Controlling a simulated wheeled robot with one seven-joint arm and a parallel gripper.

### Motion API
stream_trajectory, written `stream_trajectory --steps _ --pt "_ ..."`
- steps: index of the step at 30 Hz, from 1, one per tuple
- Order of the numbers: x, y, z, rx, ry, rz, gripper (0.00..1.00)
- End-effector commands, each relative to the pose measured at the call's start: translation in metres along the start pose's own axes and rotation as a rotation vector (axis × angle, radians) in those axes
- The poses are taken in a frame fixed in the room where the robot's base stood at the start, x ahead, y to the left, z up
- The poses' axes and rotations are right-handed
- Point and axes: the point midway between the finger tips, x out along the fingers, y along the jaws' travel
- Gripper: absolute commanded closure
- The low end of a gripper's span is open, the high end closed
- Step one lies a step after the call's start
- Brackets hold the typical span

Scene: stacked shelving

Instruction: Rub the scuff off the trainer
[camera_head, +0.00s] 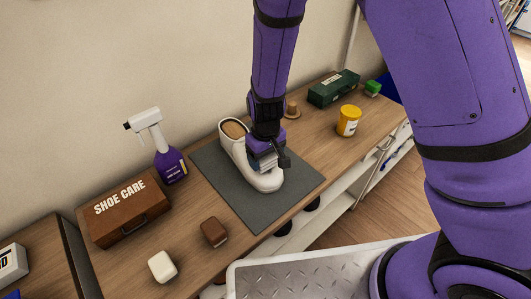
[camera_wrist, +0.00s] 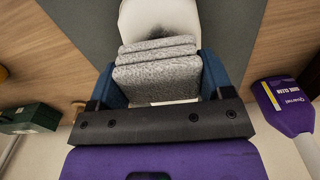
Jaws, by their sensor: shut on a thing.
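The white trainer (camera_head: 269,184) sits on a dark grey mat (camera_head: 252,211) on the wooden bench. In the wrist view its white upper (camera_wrist: 137,20) fills the top middle and carries a dark, smudgy scuff (camera_wrist: 170,32). My gripper (camera_head: 264,152) is over the front part of the trainer. It is shut on a folded grey speckled cloth (camera_wrist: 157,76), held between the blue fingers. The cloth's folded edge lies beside the scuff and may cover part of it. I cannot tell whether the cloth presses on the trainer.
A purple spray bottle (camera_head: 170,166) and a brown shoe care box (camera_head: 125,208) stand left of the mat. A brown block (camera_head: 214,232) and white block (camera_head: 162,266) lie in front. A yellow tub (camera_head: 348,121), dark green box (camera_head: 333,89) and green block (camera_head: 372,88) stand right.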

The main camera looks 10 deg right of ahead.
Motion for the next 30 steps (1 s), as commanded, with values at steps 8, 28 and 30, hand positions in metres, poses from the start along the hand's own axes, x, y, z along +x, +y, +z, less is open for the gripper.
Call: stream_trajectory --steps 8,28,30 --pt "0.000 -0.001 0.000 -0.001 0.000 0.000 0.45" --pt "0.013 0.000 0.000 0.000 0.000 0.000 0.45" --pt "0.013 -0.001 0.000 0.000 0.001 0.000 0.45"
